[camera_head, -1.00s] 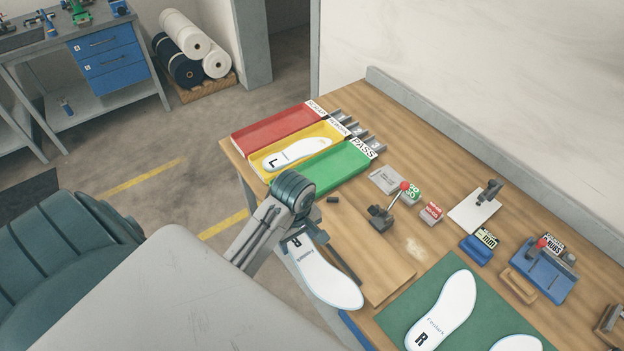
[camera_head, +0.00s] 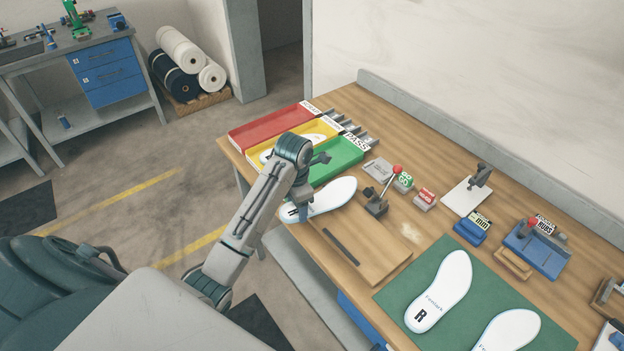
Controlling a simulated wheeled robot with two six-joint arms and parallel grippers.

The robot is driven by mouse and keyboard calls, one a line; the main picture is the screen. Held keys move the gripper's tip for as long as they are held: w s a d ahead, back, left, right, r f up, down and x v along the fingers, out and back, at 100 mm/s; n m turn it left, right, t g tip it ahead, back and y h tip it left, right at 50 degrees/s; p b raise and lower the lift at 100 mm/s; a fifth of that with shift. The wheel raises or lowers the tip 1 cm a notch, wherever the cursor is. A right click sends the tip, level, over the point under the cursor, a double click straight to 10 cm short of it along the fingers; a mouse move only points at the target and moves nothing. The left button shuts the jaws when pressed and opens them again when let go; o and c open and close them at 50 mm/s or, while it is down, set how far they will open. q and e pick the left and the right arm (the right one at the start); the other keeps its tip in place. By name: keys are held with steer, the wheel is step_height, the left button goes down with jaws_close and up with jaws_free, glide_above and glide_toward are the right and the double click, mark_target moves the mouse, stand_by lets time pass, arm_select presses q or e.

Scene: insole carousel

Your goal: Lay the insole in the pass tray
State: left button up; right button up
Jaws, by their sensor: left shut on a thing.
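A white insole marked R (camera_head: 330,195) is held at its heel end by my left gripper (camera_head: 302,205), which is shut on it. The insole is over the table's front edge, just in front of the green pass tray (camera_head: 340,158), its toe pointing right. It looks raised above the table, though the exact height is unclear. The pass tray looks empty where it shows; my left arm hides its left part. Beside it, the yellow tray (camera_head: 265,153) holds another white insole (camera_head: 316,138), partly hidden by my arm. My right gripper is not in view.
A red tray (camera_head: 262,130) lies beyond the yellow one. A small lever fixture (camera_head: 376,203) with a red knob stands right of the held insole. A wooden board (camera_head: 375,262) lies in front. Two insoles lie on the green mat (camera_head: 480,290).

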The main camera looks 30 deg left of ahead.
arm_select(q)
steer(key=shift+w+a+r+n, duration=0.1)
steer(key=shift+w+a+n, duration=0.15)
steer(key=shift+n, duration=0.45)
steer(key=shift+w+a+f+b, duration=0.15)
steer(key=shift+w+a+b, duration=0.2)
steer(key=shift+w+b, duration=0.3)
steer(key=shift+w+a+f+b, duration=0.15)
steer(key=shift+w+a+b, duration=0.2)
steer(key=shift+w+b, duration=0.25)
steer(key=w+a, duration=0.1)
steer(key=w, duration=0.1)
steer(key=w+a+p, duration=0.1)
steer(key=w, duration=0.1)
steer(key=w+a+p, duration=0.1)
steer(key=w+a, duration=0.1)
steer(key=shift+w+a, duration=0.1)
steer(key=shift+w, duration=0.2)
steer(key=w+a, duration=0.2)
steer(key=w, duration=0.1)
steer(key=w+p, duration=0.1)
steer(key=shift+w+a+f, duration=0.25)
steer(key=shift+a+f, duration=0.15)
step_height(320, 180, down, 2)
steer(key=shift+f+p, duration=0.1)
steer(key=shift+p, duration=0.7)
steer(key=shift+f, duration=0.7)
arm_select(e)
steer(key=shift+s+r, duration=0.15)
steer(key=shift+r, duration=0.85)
